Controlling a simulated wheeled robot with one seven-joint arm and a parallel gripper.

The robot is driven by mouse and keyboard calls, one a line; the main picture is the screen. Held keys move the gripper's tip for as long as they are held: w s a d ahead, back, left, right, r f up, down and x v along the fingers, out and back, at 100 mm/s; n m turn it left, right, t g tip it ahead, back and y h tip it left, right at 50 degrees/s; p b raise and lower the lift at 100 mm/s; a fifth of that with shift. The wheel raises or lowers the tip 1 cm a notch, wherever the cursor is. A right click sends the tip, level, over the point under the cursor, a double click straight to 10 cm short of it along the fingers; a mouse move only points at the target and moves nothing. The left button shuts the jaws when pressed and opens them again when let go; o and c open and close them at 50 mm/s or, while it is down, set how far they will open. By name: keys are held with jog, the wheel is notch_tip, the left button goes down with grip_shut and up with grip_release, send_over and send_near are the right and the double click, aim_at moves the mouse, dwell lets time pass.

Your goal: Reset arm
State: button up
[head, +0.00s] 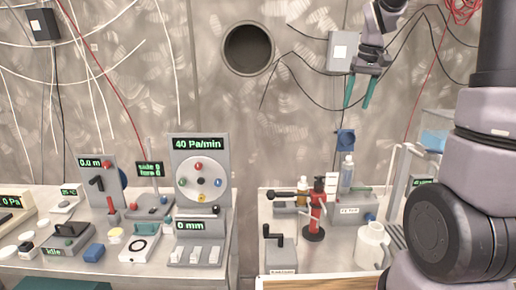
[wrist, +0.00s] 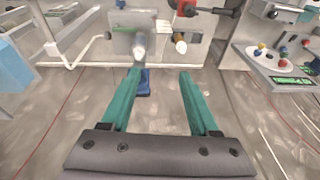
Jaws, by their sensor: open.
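My gripper (head: 359,92) shows at the upper right of the head view, with two teal fingers pointing down. It hangs in the air in front of the steel wall, above the right bench. In the wrist view my gripper (wrist: 162,75) has its fingers apart with a clear gap and nothing held between them. My arm's thick grey links fill the right edge of the head view and hide part of the bench there.
The left bench carries a panel reading 40 Pa/min (head: 199,150) and several small devices. The right bench carries a red stand (head: 315,225), a clear bottle (head: 347,172) and a white jug (head: 371,245). A gap separates the benches. Cables hang along the wall.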

jog(key=s+a+r+m+t, duration=0.2)
jog(key=s+a, duration=0.1)
jog(key=s, duration=0.8)
jog(key=s+a+r+m+t+y, duration=0.1)
jog(key=s+a+r+t, duration=0.1)
jog(key=s, duration=0.9)
jog(key=shift+a+m+t, duration=0.4)
jog(key=shift+a, duration=0.05)
